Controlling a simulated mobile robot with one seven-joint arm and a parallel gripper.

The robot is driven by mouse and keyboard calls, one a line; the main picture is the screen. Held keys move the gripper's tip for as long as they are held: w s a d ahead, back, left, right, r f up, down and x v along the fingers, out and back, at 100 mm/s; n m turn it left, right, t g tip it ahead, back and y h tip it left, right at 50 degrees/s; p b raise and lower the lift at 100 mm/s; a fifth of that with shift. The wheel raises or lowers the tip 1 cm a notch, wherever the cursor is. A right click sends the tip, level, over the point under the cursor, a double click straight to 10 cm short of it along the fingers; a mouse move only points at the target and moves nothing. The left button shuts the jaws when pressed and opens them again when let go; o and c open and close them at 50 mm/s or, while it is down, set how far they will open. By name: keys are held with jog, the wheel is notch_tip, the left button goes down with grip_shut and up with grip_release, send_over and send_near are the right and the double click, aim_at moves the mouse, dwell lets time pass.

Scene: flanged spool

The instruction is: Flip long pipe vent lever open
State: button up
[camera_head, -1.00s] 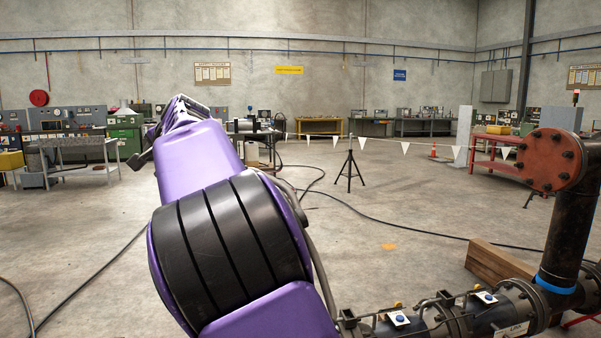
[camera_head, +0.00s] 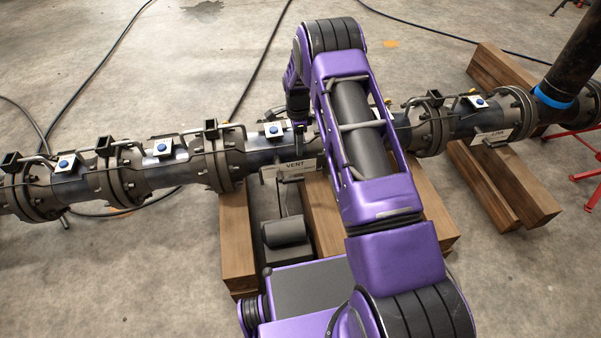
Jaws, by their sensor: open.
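A long dark pipe (camera_head: 70,188) with several bolted flanges runs across the head view. A plate marked VENT (camera_head: 296,167) sits on the front of its middle section. A small dark part and a thin rod show just below the plate, but I cannot tell clearly which piece is the vent lever. My gripper (camera_head: 299,140) points down at the pipe just above the VENT plate. It is open and looks empty. Its fingertips are small and partly lost against the dark pipe, so contact cannot be told. My arm covers the pipe right of the plate.
Wooden beams (camera_head: 238,240) support the pipe. White plates with blue buttons (camera_head: 162,148) and black brackets stand along its top. A plate marked LIM (camera_head: 494,137) and an upright pipe (camera_head: 580,50) are at right. Cables lie on open floor behind.

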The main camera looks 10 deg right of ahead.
aim_at(298, 178)
notch_tip(298, 178, down, 17)
jog(key=shift+r+b, duration=0.2)
jog(key=shift+b, duration=0.95)
grip_shut()
dwell(0.6)
